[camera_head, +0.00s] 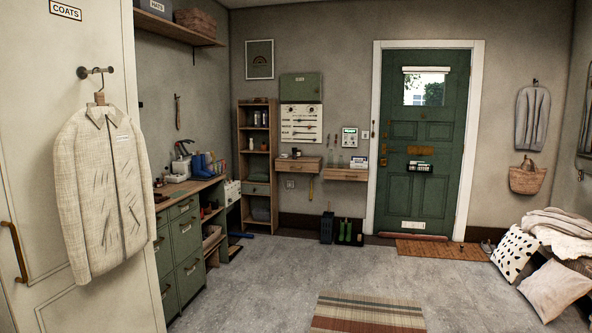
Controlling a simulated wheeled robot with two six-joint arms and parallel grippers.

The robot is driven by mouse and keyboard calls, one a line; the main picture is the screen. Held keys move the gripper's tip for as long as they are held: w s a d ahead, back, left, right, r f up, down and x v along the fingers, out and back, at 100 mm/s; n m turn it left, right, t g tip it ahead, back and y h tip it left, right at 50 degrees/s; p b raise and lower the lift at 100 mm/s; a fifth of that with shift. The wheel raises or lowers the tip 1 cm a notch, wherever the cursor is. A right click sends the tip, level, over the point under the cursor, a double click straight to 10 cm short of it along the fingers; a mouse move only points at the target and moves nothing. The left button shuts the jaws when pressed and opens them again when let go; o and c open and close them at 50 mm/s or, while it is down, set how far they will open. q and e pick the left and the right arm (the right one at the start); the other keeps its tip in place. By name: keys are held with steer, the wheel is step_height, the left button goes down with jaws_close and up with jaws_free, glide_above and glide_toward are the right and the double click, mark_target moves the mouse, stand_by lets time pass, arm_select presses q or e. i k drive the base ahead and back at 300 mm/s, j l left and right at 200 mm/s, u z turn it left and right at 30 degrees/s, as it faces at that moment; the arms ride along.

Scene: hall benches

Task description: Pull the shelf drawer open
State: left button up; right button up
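A tall narrow wooden shelf (242,150) stands against the back wall, left of the green door. A green drawer (257,188) sits in its lower part and looks shut. Two small wooden wall shelves with drawer-like fronts hang right of it: the left one (298,164) and the lower right one (346,174). Both fronts look closed, though they are small at this distance. Neither of my grippers is in view, and nothing of mine touches the shelves.
A green drawer cabinet (180,245) with a cluttered top stands along the left wall. A coat (103,190) hangs on the near left door. A striped rug (367,312) lies on the open grey floor. Cushions (555,290) are at right.

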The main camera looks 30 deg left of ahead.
mark_target(313, 168)
steer(key=i+j+u, duration=0.3)
steer(key=i+j, duration=0.15)
steer(key=i+j+u, duration=0.3)
steer(key=i, duration=0.35)
steer(key=i+j+u, duration=0.25)
steer(key=i, duration=0.3)
steer(key=i+l+u, duration=0.1)
steer(key=i+u, duration=0.2)
steer(key=i, duration=3.8)
